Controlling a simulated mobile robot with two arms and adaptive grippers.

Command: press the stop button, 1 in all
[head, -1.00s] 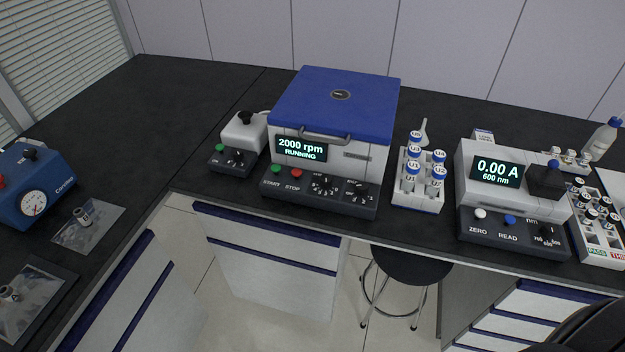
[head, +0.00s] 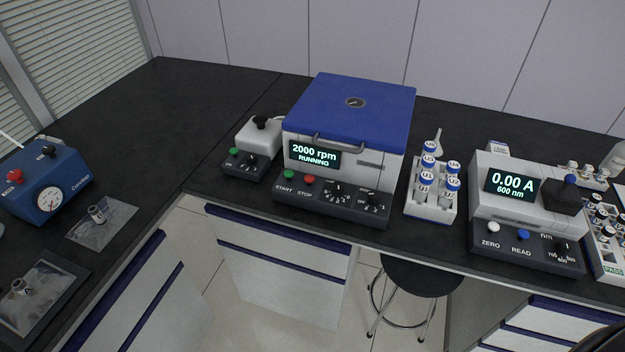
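The red stop button (head: 309,180), labelled STOP, sits on the dark front panel of the blue-lidded centrifuge (head: 352,110). A green START button (head: 288,174) is to its left and black knobs are to its right. The centrifuge display (head: 314,153) reads 2000 rpm RUNNING, and the lid is down. Neither of my grippers is in view. A dark rounded shape shows at the bottom right corner, too cut off to tell what it is.
A small grey-white device (head: 257,137) stands close left of the centrifuge. A vial rack (head: 431,205) and a photometer (head: 527,205) stand to the right. A blue pump-like device (head: 45,185) is at far left. A stool (head: 420,275) stands below the bench. Bench behind is clear.

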